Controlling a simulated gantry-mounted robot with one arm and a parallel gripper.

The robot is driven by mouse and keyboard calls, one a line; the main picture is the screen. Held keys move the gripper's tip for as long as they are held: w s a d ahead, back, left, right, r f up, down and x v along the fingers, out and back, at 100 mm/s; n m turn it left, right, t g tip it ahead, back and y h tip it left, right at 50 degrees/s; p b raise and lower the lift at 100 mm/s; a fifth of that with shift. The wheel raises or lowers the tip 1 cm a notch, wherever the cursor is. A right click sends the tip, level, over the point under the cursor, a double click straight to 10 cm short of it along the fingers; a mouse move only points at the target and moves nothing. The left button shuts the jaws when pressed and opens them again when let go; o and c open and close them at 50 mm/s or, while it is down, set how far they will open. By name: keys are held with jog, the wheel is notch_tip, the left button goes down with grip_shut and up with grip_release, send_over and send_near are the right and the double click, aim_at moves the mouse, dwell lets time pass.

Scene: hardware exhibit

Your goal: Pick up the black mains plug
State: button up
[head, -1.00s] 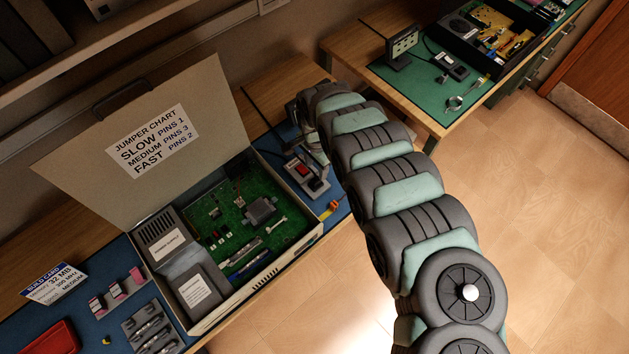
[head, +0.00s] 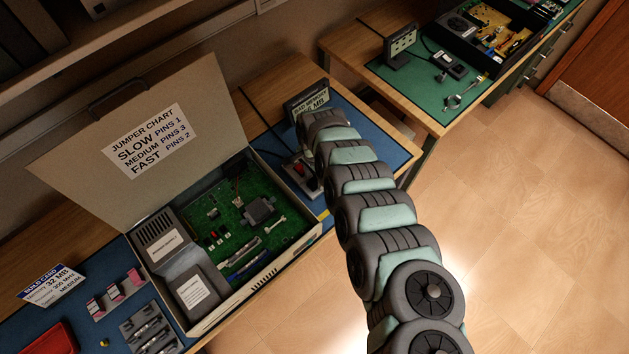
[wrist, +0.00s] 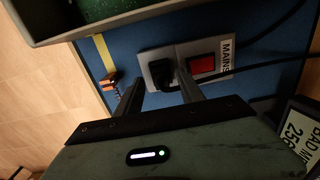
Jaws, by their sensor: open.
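The black mains plug (wrist: 161,74) sits in a grey socket block (wrist: 150,58) in the wrist view, its cable running off to the right. A red switch (wrist: 201,69) and a label reading "MAINS" are on the same block. My gripper (wrist: 161,84) is open, with one finger on each side of the plug and no clear contact showing. The plug's lower part is partly hidden near the fingers. In the head view, my arm covers the gripper and plug; only part of the socket block (head: 303,178) shows beside it.
The open computer case (head: 312,232) stands close to the left of the block on the blue mat (head: 376,142). A display sign (head: 309,104) stands behind my arm's end. A small orange-brown part (wrist: 109,80) lies near one finger. A green bench mat (head: 415,85) lies farther right.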

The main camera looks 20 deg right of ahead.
aim_at(314, 179)
jog(key=shift+c, duration=0.5)
grip_shut()
jog(key=shift+r, duration=0.1)
notch_tip(314, 179, up, 20)
jog(key=p, duration=0.1)
jog(key=shift+p, duration=0.3)
dwell(0.5)
